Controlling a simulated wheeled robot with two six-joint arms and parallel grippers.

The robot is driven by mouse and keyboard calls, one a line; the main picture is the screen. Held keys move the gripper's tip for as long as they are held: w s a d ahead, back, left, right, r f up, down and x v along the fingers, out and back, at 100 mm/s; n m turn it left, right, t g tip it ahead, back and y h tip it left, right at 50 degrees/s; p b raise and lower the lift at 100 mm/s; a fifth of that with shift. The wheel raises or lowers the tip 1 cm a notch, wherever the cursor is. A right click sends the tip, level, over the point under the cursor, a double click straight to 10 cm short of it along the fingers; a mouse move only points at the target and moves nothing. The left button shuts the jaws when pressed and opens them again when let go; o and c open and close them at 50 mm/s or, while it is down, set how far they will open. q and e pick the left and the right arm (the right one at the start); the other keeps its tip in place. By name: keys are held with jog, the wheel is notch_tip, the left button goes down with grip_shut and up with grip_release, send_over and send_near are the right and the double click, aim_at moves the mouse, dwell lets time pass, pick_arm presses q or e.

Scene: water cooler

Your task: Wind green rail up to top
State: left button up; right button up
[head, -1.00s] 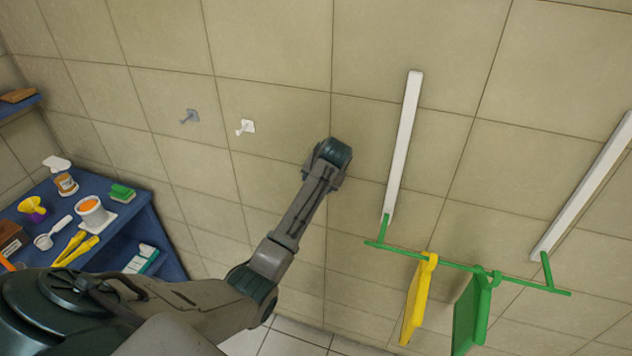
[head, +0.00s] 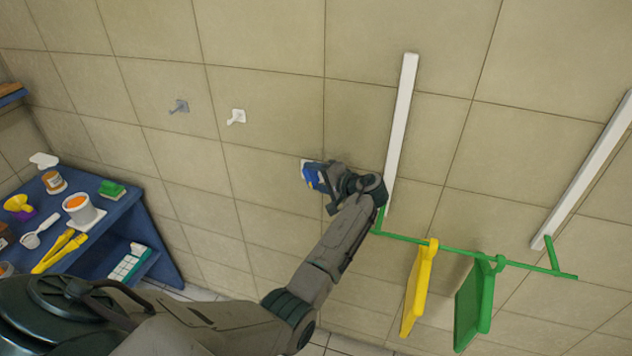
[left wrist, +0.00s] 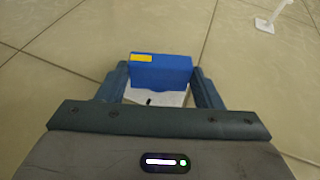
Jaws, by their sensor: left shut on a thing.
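The green rail (head: 455,253) is at the lower ends of two white wall guides, the left guide (head: 402,135) and the right guide (head: 585,175). A yellow board (head: 418,290) and a green board (head: 474,305) hang from the rail. My left gripper (head: 322,180) is at the wall, left of the left guide. It is shut on a blue block (head: 309,176) with a yellow label. In the left wrist view the blue block (left wrist: 160,74) sits between the two fingers, with a white plate behind it. My right gripper is out of view.
A grey hook (head: 179,107) and a white hook (head: 237,117) are on the tiled wall to the left. A blue shelf unit (head: 135,225) at the left holds a cup, bottle, yellow tongs and other small items. The wall above the rail is clear.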

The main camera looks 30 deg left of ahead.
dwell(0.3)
pick_arm(q)
jog(key=o, duration=1)
jog(key=shift+o, duration=0.2)
